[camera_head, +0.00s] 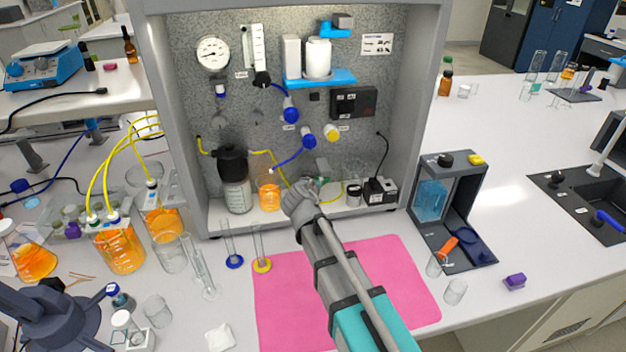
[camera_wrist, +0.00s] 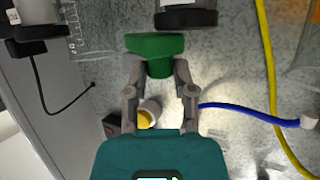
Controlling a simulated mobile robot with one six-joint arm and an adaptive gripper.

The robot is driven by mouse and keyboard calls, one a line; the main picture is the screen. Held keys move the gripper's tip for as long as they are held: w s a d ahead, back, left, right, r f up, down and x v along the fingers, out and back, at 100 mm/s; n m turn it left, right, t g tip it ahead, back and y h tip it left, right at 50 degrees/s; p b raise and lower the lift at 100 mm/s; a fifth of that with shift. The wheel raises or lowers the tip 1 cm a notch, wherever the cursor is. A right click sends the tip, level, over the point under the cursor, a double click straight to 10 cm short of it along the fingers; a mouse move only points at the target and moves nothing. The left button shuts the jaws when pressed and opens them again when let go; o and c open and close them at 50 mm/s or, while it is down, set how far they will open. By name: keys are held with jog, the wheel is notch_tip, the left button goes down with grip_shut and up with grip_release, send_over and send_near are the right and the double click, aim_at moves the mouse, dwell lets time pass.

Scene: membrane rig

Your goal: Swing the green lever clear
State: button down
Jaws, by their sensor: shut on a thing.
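The green lever (camera_wrist: 154,45) shows in the wrist view as a broad green head with a narrower stem. My gripper (camera_wrist: 160,75) has its two fingers on either side of the stem and is shut on it.
A pump with a black cable (camera_head: 380,190) stands right of my gripper, and a bottle of orange liquid (camera_head: 268,195) stands left. Blue (camera_wrist: 240,110) and yellow (camera_wrist: 273,90) tubes run close by. A pink mat (camera_head: 285,300) lies below my arm.

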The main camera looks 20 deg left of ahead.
jog(key=shift+s+d+n+y, duration=0.1)
jog(key=shift+d+n+y, duration=0.45)
jog(key=shift+n+y, duration=0.55)
jog(key=shift+d+n+g+y, duration=0.35)
jog(key=shift+n+y, duration=0.15)
jog(key=shift+y, duration=0.15)
jog(key=shift+d+n+g+y, duration=0.2)
jog(key=shift+n+g+y, duration=0.15)
jog(key=shift+n+y, duration=0.25)
jog(key=shift+w+d+n+g+y, duration=0.15)
jog(key=shift+d+n+g+y, duration=0.2)
jog(key=shift+n+g+y, duration=0.3)
jog(key=shift+w+d+n+g+y, duration=0.15)
jog(key=shift+d+n+g+y, duration=0.25)
jog(key=shift+n+y, duration=0.4)
jog(key=shift+w+d+n+g+y, duration=0.1)
jog(key=shift+d+n+g+y, duration=0.05)
jog(key=shift+n+g+y, duration=0.3)
jog(key=shift+w+d+n+g+y, duration=0.4)
jog(key=shift+n+g+y, duration=0.15)
jog(key=shift+n+g, duration=0.65)
jog(key=shift+w+d+n+g+y, duration=0.4)
jog(key=shift+n+g+y, duration=0.15)
jog(key=shift+n+g, duration=0.65)
jog(key=shift+w+d+n+g+y, duration=0.4)
jog(key=shift+n+g+y, duration=0.15)
jog(key=shift+n+g, duration=0.65)
